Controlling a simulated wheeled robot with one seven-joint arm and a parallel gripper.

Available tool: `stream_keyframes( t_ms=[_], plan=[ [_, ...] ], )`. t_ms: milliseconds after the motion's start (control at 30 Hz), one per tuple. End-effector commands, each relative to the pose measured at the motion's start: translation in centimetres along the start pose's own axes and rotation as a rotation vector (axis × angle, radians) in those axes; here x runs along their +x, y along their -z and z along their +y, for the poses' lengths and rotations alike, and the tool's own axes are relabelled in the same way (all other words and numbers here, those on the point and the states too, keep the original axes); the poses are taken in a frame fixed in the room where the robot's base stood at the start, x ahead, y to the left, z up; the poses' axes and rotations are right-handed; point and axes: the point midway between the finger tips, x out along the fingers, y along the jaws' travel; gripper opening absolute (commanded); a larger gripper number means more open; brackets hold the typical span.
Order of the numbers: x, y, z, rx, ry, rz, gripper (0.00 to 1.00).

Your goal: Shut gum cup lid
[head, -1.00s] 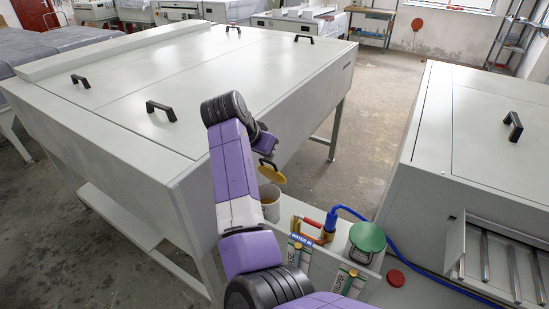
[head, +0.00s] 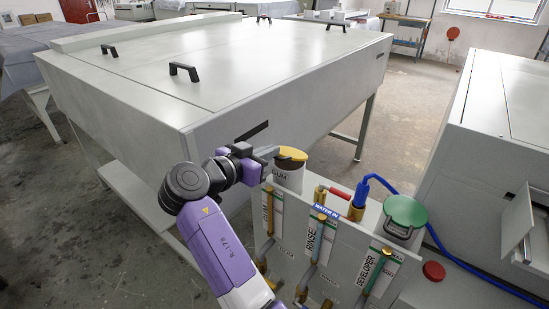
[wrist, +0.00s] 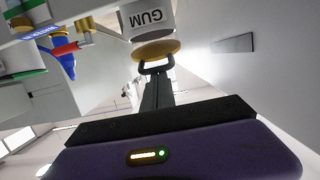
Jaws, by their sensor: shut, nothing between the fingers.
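The white gum cup (head: 287,179) stands at the left end of the tank unit, and its label also shows upside down in the wrist view (wrist: 147,18). My gripper (head: 270,153) is shut and empty, just left of the lid. In the wrist view the fingertips (wrist: 157,78) are close to the handle; contact is unclear.
A blue hose with a brass fitting (head: 357,208) and a green-lidded developer cup (head: 405,216) stand to the right. A large grey processor (head: 230,100) is behind and left of my arm. A red knob (head: 433,271) is at right.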

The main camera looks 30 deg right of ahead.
Motion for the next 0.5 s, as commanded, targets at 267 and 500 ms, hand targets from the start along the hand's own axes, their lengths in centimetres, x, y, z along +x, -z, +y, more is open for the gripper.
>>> stream_keyframes(
  t_ms=[267, 500],
  plan=[
    [-0.2, -3.9, 0.0, -0.002, -0.001, 0.184, 0.0],
    [-0.4, -5.2, 0.0, 0.001, -0.001, 0.254, 0.0]
  ],
)
